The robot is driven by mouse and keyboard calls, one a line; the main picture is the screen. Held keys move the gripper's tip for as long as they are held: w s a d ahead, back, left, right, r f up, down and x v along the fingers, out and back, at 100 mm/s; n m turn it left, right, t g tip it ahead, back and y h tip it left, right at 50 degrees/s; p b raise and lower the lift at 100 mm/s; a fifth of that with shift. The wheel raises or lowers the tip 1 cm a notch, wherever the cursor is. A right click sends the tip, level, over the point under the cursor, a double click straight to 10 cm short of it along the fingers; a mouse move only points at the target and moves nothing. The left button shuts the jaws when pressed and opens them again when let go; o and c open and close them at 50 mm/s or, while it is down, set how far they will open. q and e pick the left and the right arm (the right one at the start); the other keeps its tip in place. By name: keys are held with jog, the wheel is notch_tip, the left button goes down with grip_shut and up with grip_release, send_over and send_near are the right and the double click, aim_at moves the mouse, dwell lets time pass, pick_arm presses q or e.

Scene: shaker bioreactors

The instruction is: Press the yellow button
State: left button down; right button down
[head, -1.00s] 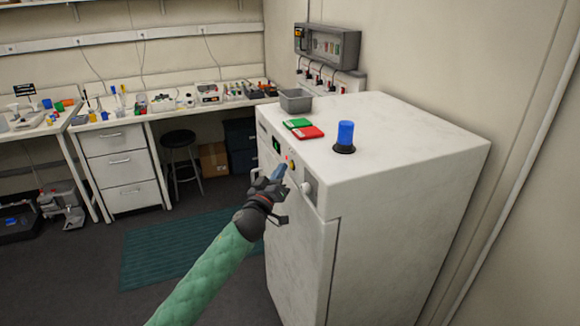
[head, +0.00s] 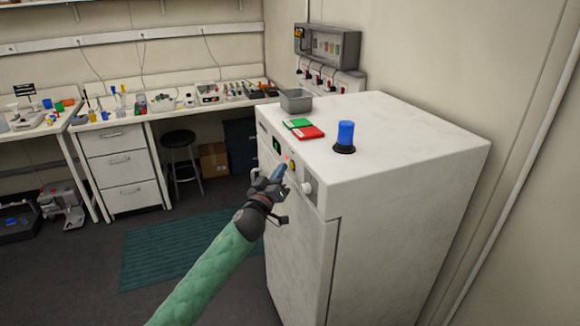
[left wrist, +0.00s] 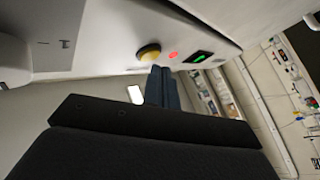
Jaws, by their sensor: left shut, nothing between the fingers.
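The yellow button (left wrist: 149,52) is a round knob on the front control panel of the white cabinet (head: 380,150). In the head view the yellow button (head: 292,166) shows just above my left gripper (head: 280,172). My left gripper (left wrist: 162,72) is shut and empty. In the left wrist view its fingertips are close below the button and slightly to the right; I cannot tell whether they touch it. My right gripper is not in view.
A red light (left wrist: 173,55) and a green display (left wrist: 198,57) sit beside the button. A white knob (head: 307,188) is to its right. On the cabinet top are a blue beacon (head: 345,135), a grey bin (head: 296,100), and green and red cases (head: 308,132).

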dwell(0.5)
pick_arm(q)
jog(key=shift+w+d, duration=0.15)
jog(key=shift+d, duration=0.35)
dwell(0.4)
jog(key=shift+a, duration=0.5)
